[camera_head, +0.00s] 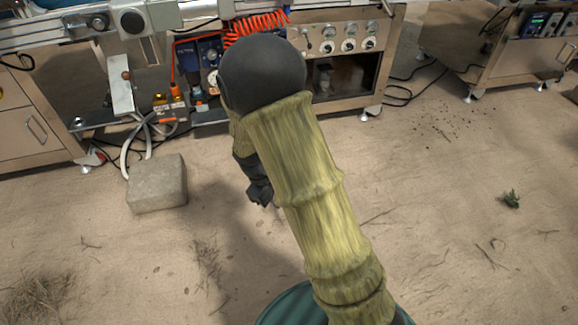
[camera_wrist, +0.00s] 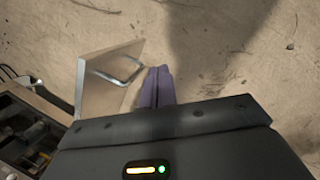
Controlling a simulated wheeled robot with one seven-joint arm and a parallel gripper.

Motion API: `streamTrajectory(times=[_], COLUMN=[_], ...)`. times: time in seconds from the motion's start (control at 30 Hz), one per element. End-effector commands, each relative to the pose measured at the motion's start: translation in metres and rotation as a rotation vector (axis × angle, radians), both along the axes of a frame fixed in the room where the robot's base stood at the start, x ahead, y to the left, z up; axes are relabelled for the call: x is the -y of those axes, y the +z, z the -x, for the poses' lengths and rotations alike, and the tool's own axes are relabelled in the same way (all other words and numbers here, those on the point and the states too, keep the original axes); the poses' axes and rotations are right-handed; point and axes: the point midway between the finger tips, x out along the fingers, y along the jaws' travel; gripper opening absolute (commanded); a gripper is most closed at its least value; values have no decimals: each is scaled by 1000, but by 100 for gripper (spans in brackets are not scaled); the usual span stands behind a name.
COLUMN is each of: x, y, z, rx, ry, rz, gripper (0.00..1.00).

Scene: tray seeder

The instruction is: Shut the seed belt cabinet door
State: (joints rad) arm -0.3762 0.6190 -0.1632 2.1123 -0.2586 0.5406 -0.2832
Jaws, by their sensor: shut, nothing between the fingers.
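In the wrist view a flat, pale beige door panel (camera_wrist: 98,92) with a curved metal bar handle (camera_wrist: 122,72) stands swung out from a cabinet (camera_wrist: 50,118). The cabinet's dark inside shows at the lower left. My gripper (camera_wrist: 160,72) is shut and empty, its purplish fingers just right of the panel's handle side. I cannot tell whether they touch it. In the head view my gripper (camera_head: 262,196) hangs low, with its fingers partly in shadow. I cannot make out this door there; my arm covers the middle of the picture.
A machine bench with a gauge panel (camera_head: 348,38) and an open dark bay (camera_head: 345,76) stands behind my arm. A grey stone block (camera_head: 157,184) lies on the floor at the left. White hoses (camera_head: 135,148) and black cables trail nearby. The sandy floor at the right is mostly clear.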

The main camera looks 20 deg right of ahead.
Motion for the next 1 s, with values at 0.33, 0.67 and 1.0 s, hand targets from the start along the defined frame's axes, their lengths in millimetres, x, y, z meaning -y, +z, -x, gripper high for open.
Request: streamTrajectory(times=[0.33, 0.67, 1.0], x=[-22, -41, -57], y=[32, 50, 61], z=[-24, -40, -49], rx=[-127, -242, -337], ry=[291, 572, 813], rz=[159, 331, 496], gripper=[0, 0, 0])
